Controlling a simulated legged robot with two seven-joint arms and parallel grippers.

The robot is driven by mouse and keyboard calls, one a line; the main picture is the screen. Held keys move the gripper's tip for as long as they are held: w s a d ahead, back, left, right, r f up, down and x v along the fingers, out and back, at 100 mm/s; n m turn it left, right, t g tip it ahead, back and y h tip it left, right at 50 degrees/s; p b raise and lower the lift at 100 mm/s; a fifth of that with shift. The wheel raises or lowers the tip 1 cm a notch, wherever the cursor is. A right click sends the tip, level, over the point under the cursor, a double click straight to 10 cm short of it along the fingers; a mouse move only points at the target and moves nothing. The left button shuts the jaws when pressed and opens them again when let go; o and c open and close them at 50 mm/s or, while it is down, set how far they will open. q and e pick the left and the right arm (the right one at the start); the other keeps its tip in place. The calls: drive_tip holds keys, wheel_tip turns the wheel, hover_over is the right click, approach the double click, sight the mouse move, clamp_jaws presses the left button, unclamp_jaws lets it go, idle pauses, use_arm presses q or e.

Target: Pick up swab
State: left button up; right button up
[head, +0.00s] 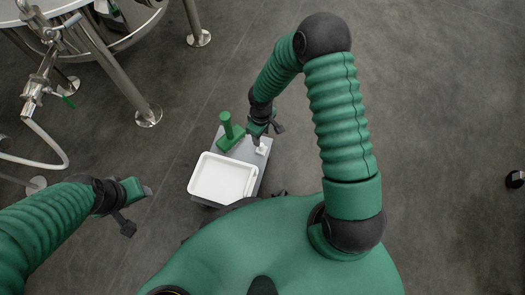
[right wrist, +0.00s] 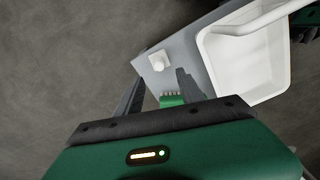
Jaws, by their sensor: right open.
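A thin white rod, which looks like the swab (right wrist: 262,19), lies across the white tray (right wrist: 218,75) in the right wrist view. In the head view the tray (head: 196,184) sits on a grey cart top, and a pale stick-like shape (head: 249,182) shows along its right side. My right gripper (head: 266,133) is over the far end of the cart, open and empty. In the right wrist view its spread fingers (right wrist: 160,76) point toward a small white block (right wrist: 158,62), with the tray to the right. My left gripper (head: 140,208) is open, left of the cart and apart from it.
A green upright object (head: 229,131) stands on the cart beside my right gripper. The small white block also shows in the head view (head: 261,150). A steel tank with legs (head: 118,75), a valve and a hose (head: 45,135) stand at upper left. The floor right is mostly clear.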

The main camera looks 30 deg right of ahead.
drive_tip(key=f+b, duration=0.1)
drive_tip(key=f, duration=0.1)
drive_tip(key=f+b, duration=0.1)
drive_tip(key=f, duration=0.1)
drive_tip(key=shift+a+f, duration=0.2)
drive_tip(key=shift+f, duration=0.15)
drive_tip(key=shift+a+f+b, duration=0.25)
drive_tip(key=shift+f+b, duration=0.05)
drive_tip(key=shift+f, duration=0.15)
drive_tip(key=f+b, duration=0.2)
drive_tip(key=d+f+b, duration=0.1)
drive_tip(key=f+b, duration=0.1)
drive_tip(key=f, duration=0.1)
drive_tip(key=shift+f+b, duration=0.1)
drive_tip(key=shift+b, duration=0.25)
drive_tip(key=shift+r, duration=0.25)
drive_tip(key=shift+a, duration=0.1)
drive_tip(key=shift+c, duration=0.6)
use_arm(q)
drive_tip(key=s+x, duration=0.1)
drive_tip(key=x, duration=0.7)
drive_tip(key=shift+s+a+f, duration=0.25)
drive_tip(key=shift+s+a, duration=0.1)
drive_tip(key=shift+s, duration=0.1)
use_arm(e)
drive_tip(key=c, duration=0.8)
